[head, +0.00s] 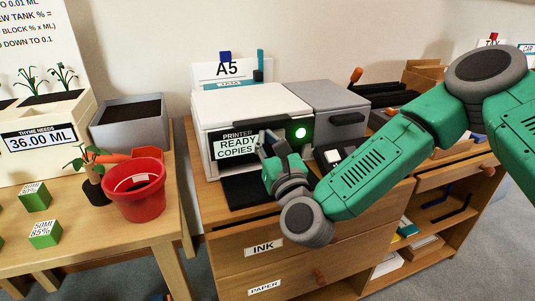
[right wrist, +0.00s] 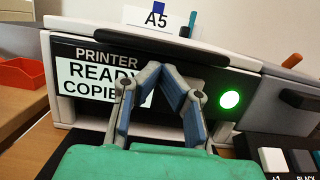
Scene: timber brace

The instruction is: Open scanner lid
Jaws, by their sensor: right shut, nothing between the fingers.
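The printer (head: 210,140) is a white box with a dark front on the wooden cabinet. Its pale, flat lid (head: 245,100) lies down on top, and the lid's front edge also shows in the right wrist view (right wrist: 110,41). The display reads "PRINTER READY COPIES", and a round green light (head: 301,133) glows to its right. My right gripper (head: 264,139) is shut and empty in front of the printer's face. In the right wrist view its fingertips (right wrist: 168,70) sit just below the lid's edge, covering part of the display. Contact cannot be told. My left gripper is out of view.
A grey unit (head: 330,105) with a dark handle adjoins the printer on the right. An A5 sign (head: 228,70) stands behind. A red pot (head: 134,190) and a grey planter (head: 130,122) stand on the left table. Drawers labelled INK and PAPER (head: 264,287) are below.

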